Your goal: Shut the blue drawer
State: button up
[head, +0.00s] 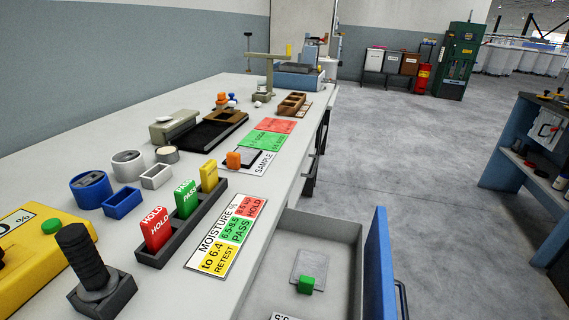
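The blue drawer (378,262) stands pulled out from the white bench at the lower right of the head view. Its blue front faces right, with a dark bar handle (402,298) on the outer side. Inside the pale drawer are a green block (306,285), a grey plate beside it (313,264), and a partly cut-off white label. The bottom of the drawer runs out of the picture. My gripper is not in view.
The bench top (277,187) holds a rack of HOLD and PASS cards (187,224), a moisture chart (228,232), cups and a scale. A blue-sided workbench (513,150) stands at the right. Grey floor between is clear.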

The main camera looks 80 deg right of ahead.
aim_at(351, 267)
jog(key=j+z, duration=0.15)
jog(key=z, duration=1.65)
jog(key=k+z, duration=0.2)
jog(key=k, duration=0.2)
jog(key=k+l+z, duration=0.15)
jog(key=k, duration=0.2)
